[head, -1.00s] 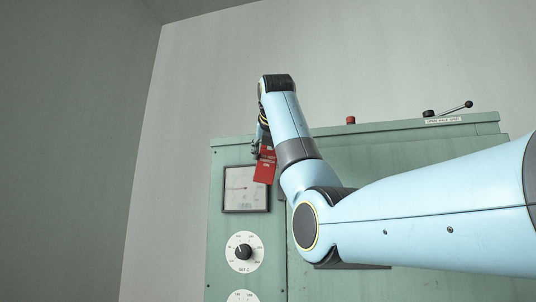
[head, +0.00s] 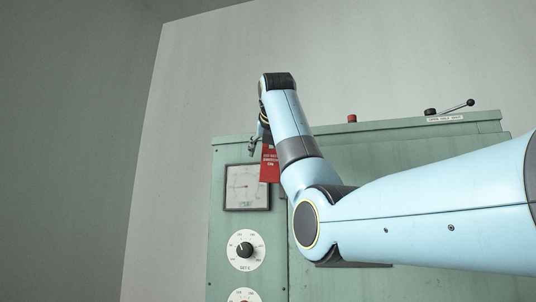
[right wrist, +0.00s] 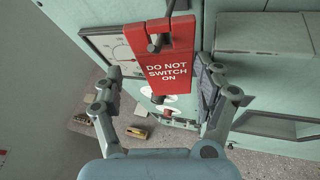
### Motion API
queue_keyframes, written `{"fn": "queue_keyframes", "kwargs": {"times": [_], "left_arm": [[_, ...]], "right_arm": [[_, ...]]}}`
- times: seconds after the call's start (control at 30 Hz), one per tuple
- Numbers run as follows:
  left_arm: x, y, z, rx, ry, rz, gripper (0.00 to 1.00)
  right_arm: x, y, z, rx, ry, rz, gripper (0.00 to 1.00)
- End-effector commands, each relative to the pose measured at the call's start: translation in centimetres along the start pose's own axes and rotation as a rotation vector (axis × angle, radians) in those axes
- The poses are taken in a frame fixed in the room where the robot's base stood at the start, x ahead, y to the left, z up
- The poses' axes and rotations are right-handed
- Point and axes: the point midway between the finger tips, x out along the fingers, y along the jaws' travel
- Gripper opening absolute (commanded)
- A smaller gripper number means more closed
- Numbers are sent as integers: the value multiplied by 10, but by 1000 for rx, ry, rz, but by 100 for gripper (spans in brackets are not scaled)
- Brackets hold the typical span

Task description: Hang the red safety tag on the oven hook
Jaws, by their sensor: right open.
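The red safety tag (right wrist: 168,82) reads "DO NOT SWITCH ON" and hangs upright at the oven front in the right wrist view. A short grey hook (right wrist: 154,44) sticks out at its upper part, and the tag appears to hang on it. In the head view the tag (head: 270,168) is partly hidden by my right arm, and the hook is hidden. My right gripper (right wrist: 160,72) is open, with one finger on each side of the tag and clear of it. It shows small in the head view (head: 254,146). My left gripper is out of view.
A red button (head: 351,119) and a lever (head: 458,107) are on top. Small items, one yellow (right wrist: 138,132), lie on the floor or bench below.

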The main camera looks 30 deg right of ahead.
Motion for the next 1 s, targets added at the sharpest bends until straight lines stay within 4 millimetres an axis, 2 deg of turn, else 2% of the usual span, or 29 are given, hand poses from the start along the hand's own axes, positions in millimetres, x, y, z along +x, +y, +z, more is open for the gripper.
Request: {"fn": "queue_keyframes", "kwargs": {"times": [0.17, 0.4, 0.6, 0.77, 1.0], "left_arm": [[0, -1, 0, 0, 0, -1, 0], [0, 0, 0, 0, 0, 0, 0], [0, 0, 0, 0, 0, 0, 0], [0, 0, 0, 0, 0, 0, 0], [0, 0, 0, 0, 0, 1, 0]], "right_arm": [[-15, 0, 2, 1, -5, -1, 79], [-68, 2, 1, 2, -5, 3, 79], [-104, 2, 0, 0, -2, 2, 79], [-117, 2, 0, 0, 0, 1, 79], [-119, 2, -1, -1, 2, 0, 79]]}}
